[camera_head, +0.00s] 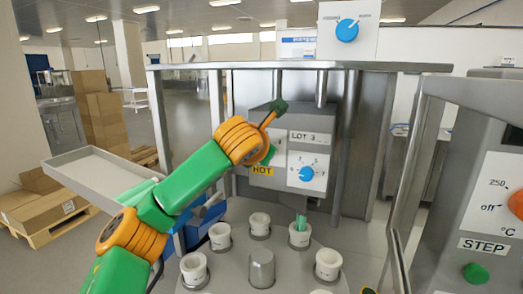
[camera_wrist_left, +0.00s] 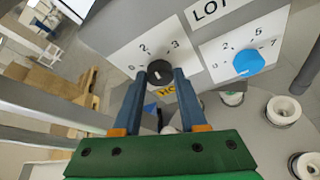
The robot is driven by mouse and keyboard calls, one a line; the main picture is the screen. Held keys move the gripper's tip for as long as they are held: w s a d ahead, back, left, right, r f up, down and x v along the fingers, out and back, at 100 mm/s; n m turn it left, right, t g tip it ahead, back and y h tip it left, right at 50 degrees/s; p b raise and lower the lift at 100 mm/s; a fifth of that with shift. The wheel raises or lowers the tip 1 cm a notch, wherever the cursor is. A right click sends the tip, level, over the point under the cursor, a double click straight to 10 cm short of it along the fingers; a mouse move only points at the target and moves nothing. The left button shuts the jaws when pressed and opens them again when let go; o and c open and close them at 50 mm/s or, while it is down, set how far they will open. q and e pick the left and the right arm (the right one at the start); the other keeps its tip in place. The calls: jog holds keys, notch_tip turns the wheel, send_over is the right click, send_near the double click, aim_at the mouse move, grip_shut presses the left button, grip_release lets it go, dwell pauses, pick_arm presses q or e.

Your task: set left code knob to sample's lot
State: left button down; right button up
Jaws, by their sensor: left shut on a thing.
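My left gripper (camera_wrist_left: 165,80) has its two blue fingers shut on the black left code knob (camera_wrist_left: 158,73), on a white dial plate (camera_wrist_left: 134,54) marked with 0, 2 and 3. The knob shows a pale mark, but I cannot read its exact setting. A label beginning LOT (camera_wrist_left: 214,9) is above; in the head view the label (camera_head: 310,137) appears to read LOT 3. To the right is a blue knob (camera_wrist_left: 249,62) on its own dial, also in the head view (camera_head: 307,174). My left arm hides the left knob in the head view. My right gripper is not in view.
Below the panel is a round plate with several white cups (camera_head: 221,235); one cup (camera_head: 300,236) holds something green. A yellow HOT label (camera_head: 262,170) is under the dials. A metal frame surrounds the station, and a STEP panel (camera_head: 484,245) is at right.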

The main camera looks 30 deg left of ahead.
pick_arm(q)
jog(key=shift+d+f+m+t+y+b, duration=0.1)
jog(key=shift+m+y+b, duration=0.7)
jog(key=shift+m, duration=0.35)
jog(key=shift+d+f+m+t+y+b, duration=0.1)
jog(key=shift+f+m+y+b, duration=0.05)
jog(key=shift+m+y+b, duration=0.8)
jog(key=shift+d+f+m+t+y+b, duration=0.1)
jog(key=shift+m+y+b, duration=0.55)
jog(key=shift+m, duration=0.65)
jog(key=shift+c, duration=2.2)
grip_release()
jog(key=shift+w, duration=0.1)
jog(key=b+v, duration=0.4)
jog(key=v, duration=0.3)
